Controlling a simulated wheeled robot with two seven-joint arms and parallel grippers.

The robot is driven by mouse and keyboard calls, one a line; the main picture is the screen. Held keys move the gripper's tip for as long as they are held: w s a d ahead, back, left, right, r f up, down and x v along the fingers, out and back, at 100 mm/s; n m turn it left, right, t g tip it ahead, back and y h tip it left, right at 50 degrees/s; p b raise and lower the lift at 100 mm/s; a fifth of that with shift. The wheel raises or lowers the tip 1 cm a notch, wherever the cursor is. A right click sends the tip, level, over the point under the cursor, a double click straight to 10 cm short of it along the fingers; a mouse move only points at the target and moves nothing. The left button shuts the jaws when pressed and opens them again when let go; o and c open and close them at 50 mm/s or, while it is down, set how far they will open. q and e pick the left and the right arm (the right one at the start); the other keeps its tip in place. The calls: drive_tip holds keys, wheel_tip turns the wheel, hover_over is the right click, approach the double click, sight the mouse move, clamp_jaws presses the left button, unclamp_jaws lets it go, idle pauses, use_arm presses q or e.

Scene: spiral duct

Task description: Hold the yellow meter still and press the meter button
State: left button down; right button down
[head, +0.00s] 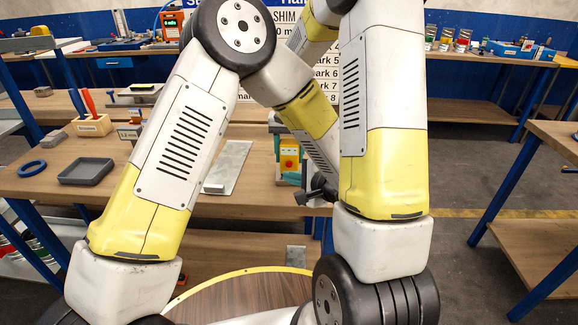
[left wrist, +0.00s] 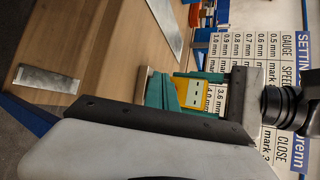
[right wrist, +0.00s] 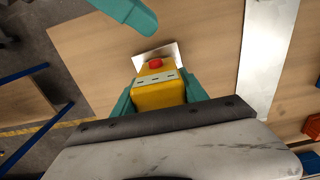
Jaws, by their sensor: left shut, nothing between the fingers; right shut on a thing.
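The yellow meter (head: 289,155) is boxy, with a red button (right wrist: 155,63) at one end and a pale strip across its face. My right gripper (right wrist: 157,100) has its teal fingers shut on the meter's sides, above the table. My left gripper (head: 292,179) is shut and empty, on the near right side of the meter. Its teal tip also shows at the top of the right wrist view (right wrist: 140,20), apart from the red button. In the left wrist view the meter (left wrist: 188,90) is partly hidden behind my left fingers (left wrist: 160,90).
A long metal plate (head: 229,166) lies left of the meter on the wooden table. A grey tray (head: 86,171), a blue ring (head: 31,168) and a block holding screwdrivers (head: 91,126) are farther left. A gauge settings sign (left wrist: 265,85) stands behind.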

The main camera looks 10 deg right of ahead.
use_arm(q)
drive_tip(key=shift+w+d, duration=0.2)
drive_tip(key=shift+w, duration=0.5)
drive_tip(key=shift+w, duration=0.15)
idle(1.5)
drive_tip(key=shift+w+d, duration=0.1)
drive_tip(key=shift+w, duration=0.1)
drive_tip(key=shift+w+d, duration=0.15)
drive_tip(key=shift+w, duration=0.35)
idle(0.7)
idle(0.3)
drive_tip(key=shift+s+a, duration=0.3)
drive_tip(key=shift+s, duration=0.6)
drive_tip(key=shift+s+a, duration=0.2)
drive_tip(key=shift+s, duration=0.6)
drive_tip(key=shift+s+a, duration=0.25)
drive_tip(key=shift+s, duration=0.55)
drive_tip(key=shift+s+a, duration=0.2)
drive_tip(key=shift+s, duration=0.6)
